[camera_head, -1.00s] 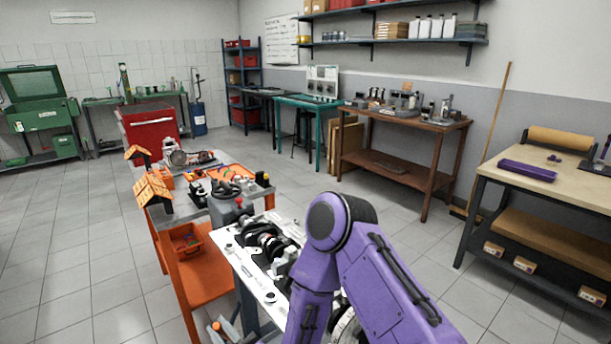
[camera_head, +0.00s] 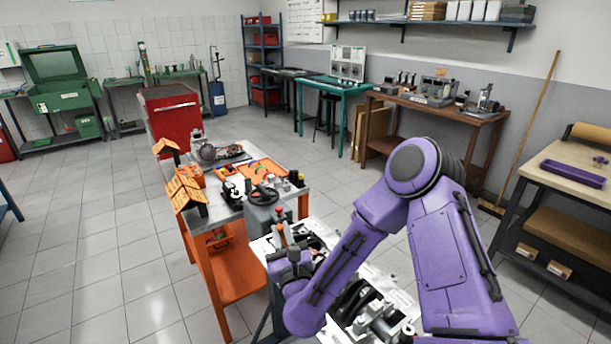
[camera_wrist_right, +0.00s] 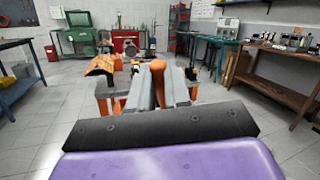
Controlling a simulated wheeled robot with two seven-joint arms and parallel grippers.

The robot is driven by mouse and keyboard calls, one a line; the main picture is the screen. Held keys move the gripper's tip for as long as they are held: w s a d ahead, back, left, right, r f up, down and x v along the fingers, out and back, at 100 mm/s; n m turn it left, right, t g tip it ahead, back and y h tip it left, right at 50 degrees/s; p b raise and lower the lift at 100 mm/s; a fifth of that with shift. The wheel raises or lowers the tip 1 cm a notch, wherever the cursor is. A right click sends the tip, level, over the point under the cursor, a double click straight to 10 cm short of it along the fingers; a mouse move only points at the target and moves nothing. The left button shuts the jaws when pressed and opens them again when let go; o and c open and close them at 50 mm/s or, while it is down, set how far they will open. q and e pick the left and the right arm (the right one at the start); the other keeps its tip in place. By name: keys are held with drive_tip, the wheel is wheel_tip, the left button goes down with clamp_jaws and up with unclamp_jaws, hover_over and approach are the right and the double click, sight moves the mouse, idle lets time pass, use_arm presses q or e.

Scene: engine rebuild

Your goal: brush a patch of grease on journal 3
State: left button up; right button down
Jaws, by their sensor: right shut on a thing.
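I cannot tell which journal is journal 3, and no grease patch can be made out. My left gripper is not in view.
A wooden table (camera_head: 400,147) is behind, and a purple tray (camera_head: 572,173) lies on the right-hand bench. Floor at the left is clear.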

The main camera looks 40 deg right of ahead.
drive_tip(key=d+r+m+g+h+p, duration=0.2)
drive_tip(key=d+r+m+h+p, duration=0.15)
drive_tip(key=d+r, duration=0.35)
use_arm(q)
drive_tip(key=b, duration=0.4)
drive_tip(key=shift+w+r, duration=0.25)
use_arm(e)
drive_tip(key=shift+h, duration=0.55)
drive_tip(key=f, duration=0.5)
drive_tip(key=shift+w+d, duration=0.2)
drive_tip(key=shift+d, duration=0.1)
